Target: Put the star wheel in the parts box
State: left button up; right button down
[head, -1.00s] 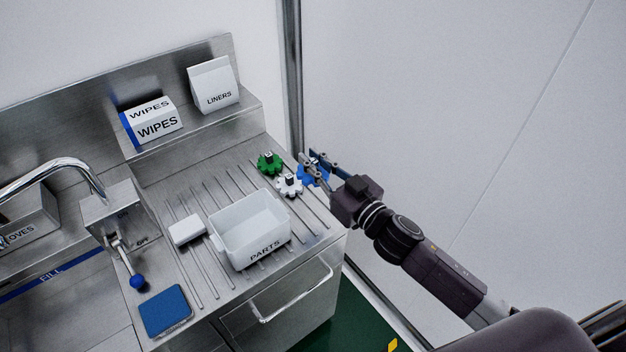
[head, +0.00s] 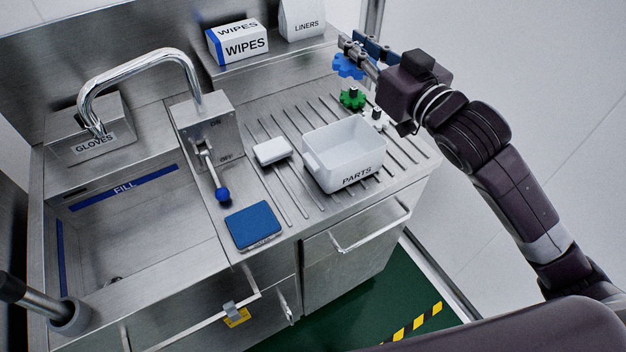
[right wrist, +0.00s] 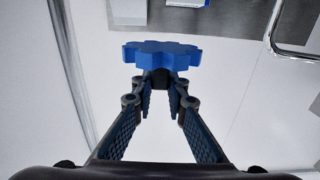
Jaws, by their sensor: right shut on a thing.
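A blue star wheel (head: 347,66) is held up above the far end of the drainboard by my right gripper (head: 362,52). In the right wrist view the blue wheel (right wrist: 162,54) sits at the fingertips, its dark hub between them. A green star wheel (head: 353,98) stands on the drainboard below. A white one (head: 378,115) beside it is partly hidden by my right gripper. The white parts box (head: 322,178), marked PARTS, stands open on the drainboard, to the left of and nearer than the gripper. My left gripper is not in view.
A white block (head: 272,151) lies left of the box and a blue pad (head: 252,224) nearer. The tap (head: 140,58) and the blue-knobbed lever (head: 222,193) stand by the sink. Wipes (head: 237,44) and liners (head: 302,20) boxes sit on the back shelf.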

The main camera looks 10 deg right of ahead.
jog(key=shift+s+a+f, duration=0.1)
jog(key=shift+s+a, duration=0.1)
jog(key=shift+a, duration=0.1)
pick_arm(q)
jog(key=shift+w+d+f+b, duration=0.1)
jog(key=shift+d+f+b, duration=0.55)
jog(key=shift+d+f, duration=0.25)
pick_arm(e)
notch_tip(320, 180, down, 20)
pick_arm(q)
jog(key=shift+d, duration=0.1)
pick_arm(e)
jog(key=shift+d, duration=0.15)
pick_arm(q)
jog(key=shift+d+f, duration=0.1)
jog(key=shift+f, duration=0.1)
pick_arm(e)
jog(key=shift+f, duration=0.5)
